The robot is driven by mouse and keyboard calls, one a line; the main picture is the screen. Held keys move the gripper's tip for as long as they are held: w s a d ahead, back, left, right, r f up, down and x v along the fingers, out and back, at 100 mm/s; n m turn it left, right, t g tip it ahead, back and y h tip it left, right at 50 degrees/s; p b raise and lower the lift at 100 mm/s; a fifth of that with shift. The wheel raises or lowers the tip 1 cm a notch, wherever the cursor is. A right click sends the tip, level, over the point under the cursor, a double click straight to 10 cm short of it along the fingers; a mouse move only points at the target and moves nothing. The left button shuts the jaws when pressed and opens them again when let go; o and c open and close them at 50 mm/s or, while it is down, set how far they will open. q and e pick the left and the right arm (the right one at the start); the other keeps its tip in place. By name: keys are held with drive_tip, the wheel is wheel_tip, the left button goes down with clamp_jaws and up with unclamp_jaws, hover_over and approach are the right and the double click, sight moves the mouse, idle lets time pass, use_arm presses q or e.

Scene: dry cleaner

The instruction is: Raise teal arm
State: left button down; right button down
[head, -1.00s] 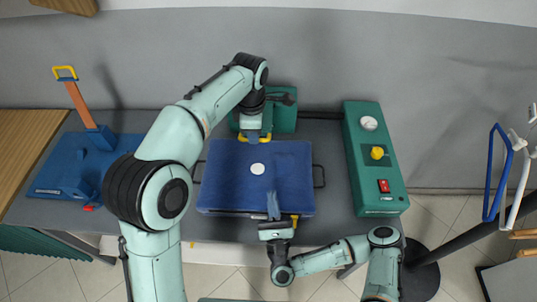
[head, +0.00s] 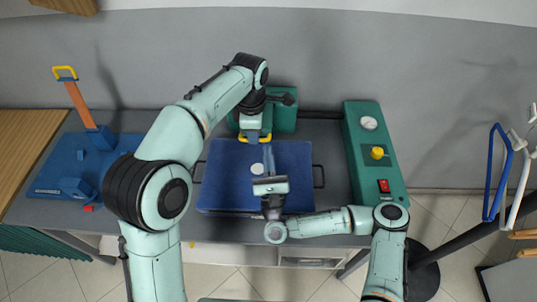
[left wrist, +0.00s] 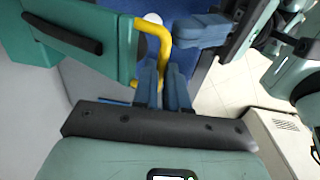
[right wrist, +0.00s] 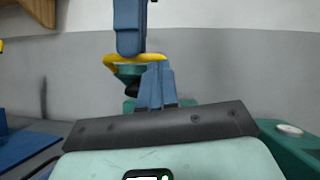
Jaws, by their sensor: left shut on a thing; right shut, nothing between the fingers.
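The teal arm (head: 284,115) stands at the back of the blue press pad (head: 225,182), with a yellow handle (head: 241,137) at its front. In the left wrist view, the teal arm (left wrist: 85,45) and its curved yellow handle (left wrist: 163,50) are close. My left gripper (left wrist: 160,75) is shut on the handle; its fingertips are partly hidden in the head view. My right gripper (head: 268,150) is shut and empty, over the pad and pointing toward the handle. In the right wrist view, the handle (right wrist: 115,62) appears just beyond my right fingertips (right wrist: 157,68); contact cannot be told.
A blue machine (head: 75,165) with an orange lever (head: 80,104) stands at left. Blue and white hangers (head: 492,172) hang at far right.

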use_arm(q)
drive_tip(key=shift+w+a, duration=0.25)
drive_tip(key=shift+w, duration=0.2)
use_arm(e)
drive_tip(key=shift+r, duration=0.15)
use_arm(q)
drive_tip(key=shift+f, duration=0.1)
use_arm(e)
drive_tip(key=shift+w+r, duration=0.3)
drive_tip(key=shift+r, duration=0.55)
use_arm(q)
drive_tip(key=c, duration=1.6)
unclamp_jaws()
drive_tip(key=o, duration=0.5)
drive_tip(key=shift+w+d+f, duration=0.1)
drive_tip(key=shift+w+f, duration=0.05)
drive_tip(key=shift+c, duration=0.2)
drive_tip(key=shift+w, duration=0.1)
use_arm(e)
drive_tip(key=shift+w+f, duration=0.25)
drive_tip(key=shift+w, duration=0.15)
use_arm(q)
drive_tip(key=shift+d, duration=0.1)
